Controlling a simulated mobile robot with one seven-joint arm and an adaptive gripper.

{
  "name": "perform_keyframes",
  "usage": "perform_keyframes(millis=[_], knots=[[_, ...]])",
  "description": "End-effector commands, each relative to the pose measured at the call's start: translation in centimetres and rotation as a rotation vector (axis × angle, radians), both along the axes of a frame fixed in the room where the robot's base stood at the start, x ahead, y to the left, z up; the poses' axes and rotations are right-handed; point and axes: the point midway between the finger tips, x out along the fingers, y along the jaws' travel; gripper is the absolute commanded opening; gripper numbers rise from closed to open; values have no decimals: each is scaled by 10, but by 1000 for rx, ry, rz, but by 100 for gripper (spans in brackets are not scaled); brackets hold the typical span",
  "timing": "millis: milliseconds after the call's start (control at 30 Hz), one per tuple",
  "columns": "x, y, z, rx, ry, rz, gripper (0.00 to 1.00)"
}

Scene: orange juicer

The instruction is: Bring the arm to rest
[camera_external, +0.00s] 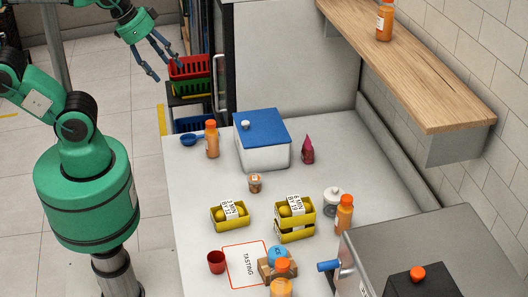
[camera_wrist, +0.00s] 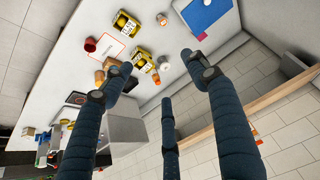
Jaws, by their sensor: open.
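My arm is green with black joints and stands at the left of the external view. My gripper (camera_external: 164,66) has dark blue fingers and hangs in the air beyond the far left corner of the counter, near the stacked baskets. It is open and empty. In the wrist view its fingers (camera_wrist: 160,72) are spread apart with nothing between them. The fingers touch no object on the counter.
The white counter (camera_external: 195,180) holds a blue-lidded box (camera_external: 262,150), orange bottles (camera_external: 211,140), yellow crates (camera_external: 230,216), a red cup (camera_external: 216,262) and a tasting mat (camera_external: 236,275). Coloured baskets (camera_external: 190,68) stand behind. A wooden shelf (camera_external: 430,80) overhangs at right. Floor at left is clear.

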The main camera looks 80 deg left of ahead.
Motion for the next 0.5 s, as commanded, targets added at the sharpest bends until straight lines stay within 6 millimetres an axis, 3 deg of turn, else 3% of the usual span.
perform_keyframes(millis=[167, 500], knots=[[0, 0, -12, 0, 0, 0, 59], [0, 0, -58, 0, 0, 0, 59]])
